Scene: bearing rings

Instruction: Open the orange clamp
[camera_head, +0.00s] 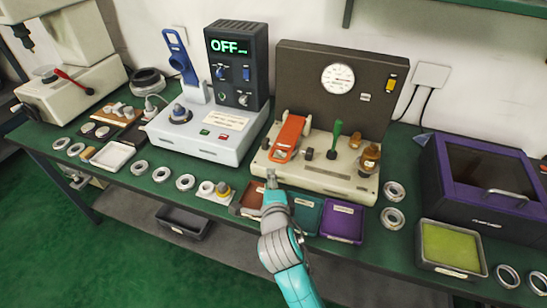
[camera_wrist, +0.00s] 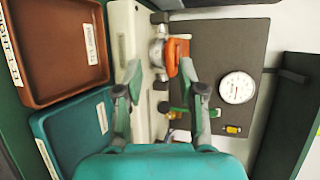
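The orange clamp (camera_head: 287,138) is on the left part of the cream base of the gauge station. Its orange lever lies low, slanting toward the front edge. In the wrist view the orange clamp (camera_wrist: 177,56) shows beyond the fingertips, near the right finger. My gripper (camera_head: 270,176) is at the front edge of the base, in front of and below the clamp. In the wrist view my gripper (camera_wrist: 160,72) has its fingers spread apart with nothing between them. I see no clear contact with the clamp.
A green lever (camera_head: 336,139) and a brass-coloured part (camera_head: 371,158) stand right of the clamp. Brown (camera_head: 248,203), teal (camera_head: 306,213) and purple (camera_head: 342,222) trays lie in front. The grey panel with a dial gauge (camera_head: 338,79) rises behind. A blue-levered machine (camera_head: 205,135) stands to the left.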

